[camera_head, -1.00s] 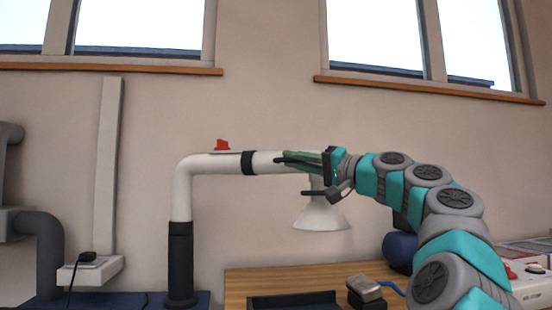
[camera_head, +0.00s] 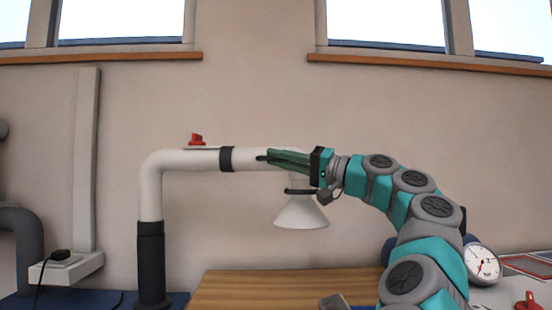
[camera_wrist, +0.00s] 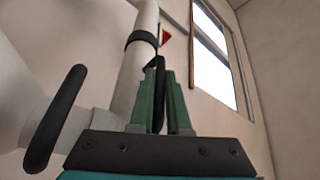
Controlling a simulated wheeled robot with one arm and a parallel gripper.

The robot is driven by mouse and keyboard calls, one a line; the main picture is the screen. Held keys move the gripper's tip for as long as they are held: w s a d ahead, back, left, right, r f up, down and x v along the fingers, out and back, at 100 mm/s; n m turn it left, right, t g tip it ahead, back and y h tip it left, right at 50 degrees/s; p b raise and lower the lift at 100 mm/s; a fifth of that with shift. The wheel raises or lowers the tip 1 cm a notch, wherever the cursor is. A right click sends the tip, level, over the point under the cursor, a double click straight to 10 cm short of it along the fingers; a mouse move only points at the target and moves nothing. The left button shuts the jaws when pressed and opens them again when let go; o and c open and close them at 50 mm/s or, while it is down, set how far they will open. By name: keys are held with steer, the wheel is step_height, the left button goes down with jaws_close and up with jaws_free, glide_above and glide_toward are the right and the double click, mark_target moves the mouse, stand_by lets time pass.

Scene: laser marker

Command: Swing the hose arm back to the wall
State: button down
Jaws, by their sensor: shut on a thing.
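The hose arm (camera_head: 190,160) is a white pipe. It rises from a black upright sleeve (camera_head: 151,262), bends, and runs level to the right, with a black band (camera_head: 226,159) around it. A white cone hood (camera_head: 301,213) hangs at its right end, with a black ring above it. My gripper (camera_head: 268,158) lies along the pipe near this end, its green fingers pointing left. In the wrist view the fingers (camera_wrist: 159,78) are shut on a thin black part beside the white pipe (camera_wrist: 134,70). The fingers hide much of that part.
The plain wall (camera_head: 260,100) is behind, with windows above. A red lever (camera_head: 196,140) sits on top of the pipe. A wooden table (camera_head: 270,288) is below. A round gauge (camera_head: 483,265) stands at the right. A wall duct with a plug box (camera_head: 66,267) is at the left.

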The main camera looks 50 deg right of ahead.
steer(key=c, duration=0.9)
jaws_free()
steer(key=shift+v, duration=3.9)
steer(key=shift+c, duration=0.2)
